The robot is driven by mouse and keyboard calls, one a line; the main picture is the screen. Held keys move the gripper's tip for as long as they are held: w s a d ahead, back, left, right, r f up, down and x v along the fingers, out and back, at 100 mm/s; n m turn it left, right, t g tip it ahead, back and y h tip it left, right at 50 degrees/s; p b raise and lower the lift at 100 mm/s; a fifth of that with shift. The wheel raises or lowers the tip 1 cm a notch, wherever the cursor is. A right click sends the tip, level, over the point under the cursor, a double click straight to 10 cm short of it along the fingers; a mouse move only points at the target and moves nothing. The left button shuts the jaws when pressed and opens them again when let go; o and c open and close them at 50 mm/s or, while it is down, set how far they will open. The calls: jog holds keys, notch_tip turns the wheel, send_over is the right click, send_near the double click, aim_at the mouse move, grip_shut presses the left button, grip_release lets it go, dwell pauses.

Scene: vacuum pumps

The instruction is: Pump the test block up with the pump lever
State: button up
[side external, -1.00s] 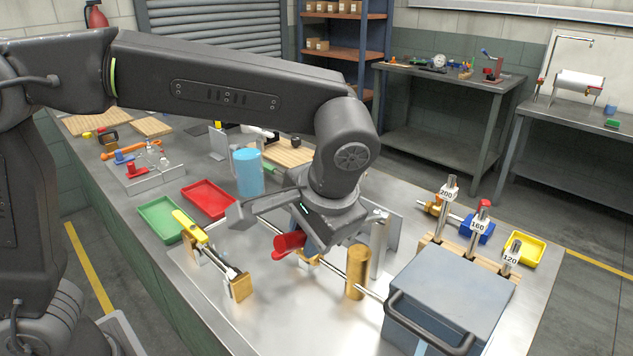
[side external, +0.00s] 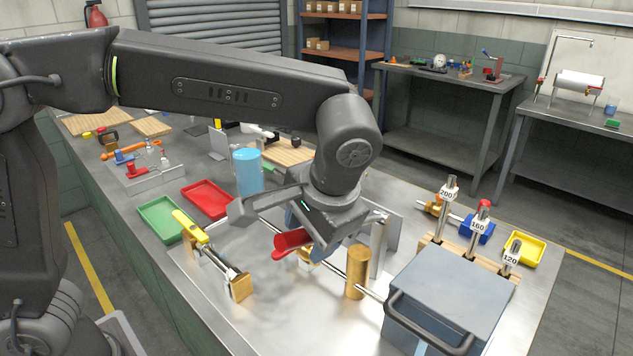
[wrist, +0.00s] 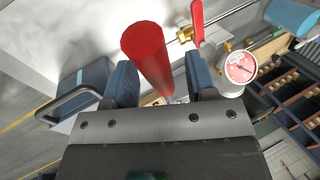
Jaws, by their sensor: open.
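The red pump lever handle (side external: 291,243) sticks out below my gripper (side external: 305,236) in the side view. In the wrist view the red lever handle (wrist: 148,55) rises between the two blue fingers of my gripper (wrist: 160,82), with visible space to the right finger. The fingers are apart; contact with the left one cannot be told. A large grey-blue block (side external: 448,288) with a black bar handle, likely the test block, stands at the right. The pump body is mostly hidden behind my gripper.
A pressure gauge (wrist: 238,67) and a small red lever (wrist: 197,22) are close by. A brass cylinder (side external: 358,272) stands left of the block. Posts marked 200, 160 and 120 (side external: 511,258) stand behind it. A yellow-handled tool (side external: 190,226) lies left.

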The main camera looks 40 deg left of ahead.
jog(key=shift+v, duration=0.9)
jog(key=v, duration=0.6)
dwell(0.4)
